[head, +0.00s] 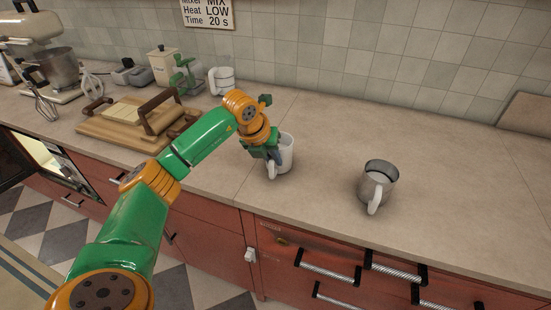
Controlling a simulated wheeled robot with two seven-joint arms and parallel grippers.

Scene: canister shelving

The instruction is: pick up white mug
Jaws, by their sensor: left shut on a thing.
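A white mug (286,156) stands upright on the beige counter, right of the middle of the head view. My left gripper (274,158) reaches it from the left and above and is shut on its near left side, by the handle. The gripper hides part of the mug's rim and wall. I cannot tell whether the mug's base still touches the counter. My right gripper is not in the head view.
A grey metal pitcher with a pale handle (378,184) stands to the right. A wooden board (110,132), a canister (162,66) and a stand mixer (40,50) are at the left. The counter (450,170) is clear at the right.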

